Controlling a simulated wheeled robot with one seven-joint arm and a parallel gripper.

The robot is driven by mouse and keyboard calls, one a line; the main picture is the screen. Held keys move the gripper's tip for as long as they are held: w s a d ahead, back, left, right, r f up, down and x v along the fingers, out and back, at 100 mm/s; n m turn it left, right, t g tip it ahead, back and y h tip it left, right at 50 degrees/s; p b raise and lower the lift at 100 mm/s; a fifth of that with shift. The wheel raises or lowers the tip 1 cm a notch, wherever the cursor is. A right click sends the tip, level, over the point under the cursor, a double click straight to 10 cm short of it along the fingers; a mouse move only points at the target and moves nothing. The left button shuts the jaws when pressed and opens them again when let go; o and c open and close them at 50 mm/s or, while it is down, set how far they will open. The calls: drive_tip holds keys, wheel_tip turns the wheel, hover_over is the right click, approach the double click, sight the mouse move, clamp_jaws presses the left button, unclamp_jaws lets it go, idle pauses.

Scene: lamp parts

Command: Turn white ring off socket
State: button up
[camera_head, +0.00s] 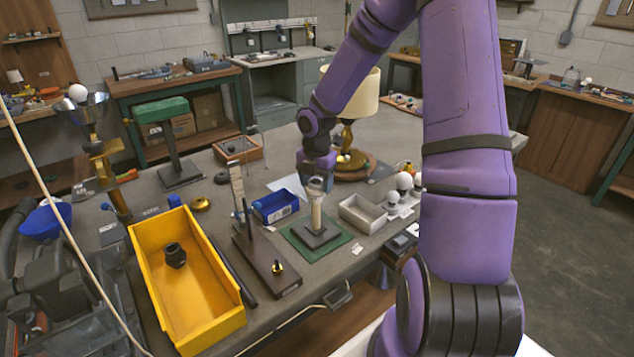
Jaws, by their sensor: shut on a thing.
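My gripper (317,187) points straight down over a pale upright post (316,215), which carries the socket at its top. It is shut at the top of this post, around the white ring. The ring and the socket are mostly hidden by the fingers and too small to make out clearly. The post stands upright on a dark square base (316,236), which rests on a green mat (297,240) on the grey bench.
A yellow bin (160,232) holds a dark round part (175,255). A blue bin (275,207), a light grey tray (362,214) and a dark stand with rods (267,265) surround the mat. A brass lamp with a cream shade (350,92) stands behind. White bulbs (404,182) are at right.

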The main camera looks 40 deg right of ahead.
drive_tip(key=shift+n, duration=0.8)
drive_tip(key=n, duration=0.3)
drive_tip(key=shift+w+n, duration=0.1)
drive_tip(key=shift+n, duration=0.3)
drive_tip(key=n, duration=0.3)
drive_tip(key=shift+a+r, duration=0.1)
drive_tip(key=shift+n, duration=1)
drive_tip(key=o, duration=0.4)
drive_tip(key=shift+n, duration=0.4)
drive_tip(key=c, duration=0.4)
